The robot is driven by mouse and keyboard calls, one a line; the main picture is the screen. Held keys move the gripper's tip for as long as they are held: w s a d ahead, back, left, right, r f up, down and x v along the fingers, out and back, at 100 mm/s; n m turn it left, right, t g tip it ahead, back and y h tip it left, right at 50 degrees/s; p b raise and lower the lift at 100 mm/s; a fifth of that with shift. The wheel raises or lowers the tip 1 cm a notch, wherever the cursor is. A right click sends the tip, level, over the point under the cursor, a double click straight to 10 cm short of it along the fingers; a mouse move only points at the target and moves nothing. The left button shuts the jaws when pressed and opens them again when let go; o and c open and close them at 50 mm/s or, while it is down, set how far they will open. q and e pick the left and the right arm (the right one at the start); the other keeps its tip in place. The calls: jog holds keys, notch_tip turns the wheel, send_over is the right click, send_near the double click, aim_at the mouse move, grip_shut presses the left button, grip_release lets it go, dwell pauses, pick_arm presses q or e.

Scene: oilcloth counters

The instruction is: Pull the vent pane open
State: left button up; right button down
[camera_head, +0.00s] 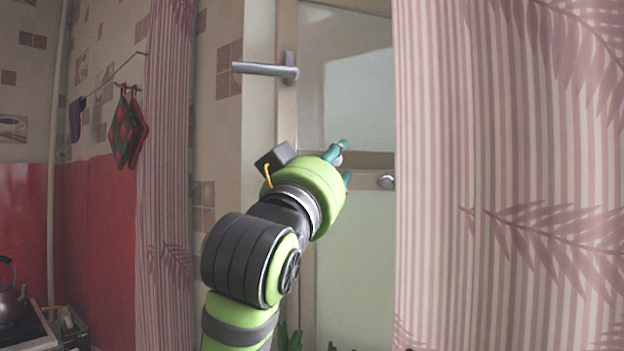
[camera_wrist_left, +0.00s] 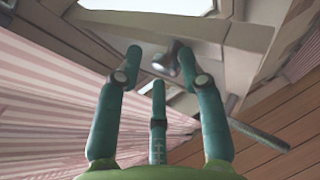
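The vent pane (camera_head: 345,75) is a pale glass pane in a light frame, in the upper middle of the head view, partly covered by the curtain. My left gripper (camera_head: 345,159) is in front of the rail under the glass. In the left wrist view its teal fingers (camera_wrist_left: 160,62) are spread apart. A grey knob (camera_wrist_left: 171,60) shows between and just beyond the fingertips, close to the right finger; I cannot tell whether they touch. My right gripper is out of view.
A grey lever handle (camera_head: 265,69) sticks out on the frame's left side. Striped curtains hang at left (camera_head: 168,170) and right (camera_head: 505,180). A kettle (camera_head: 10,300) stands at lower left.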

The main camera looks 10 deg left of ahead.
pick_arm(q)
jog(key=v, duration=1)
jog(key=shift+s+a, duration=0.25)
jog(key=shift+s, duration=0.15)
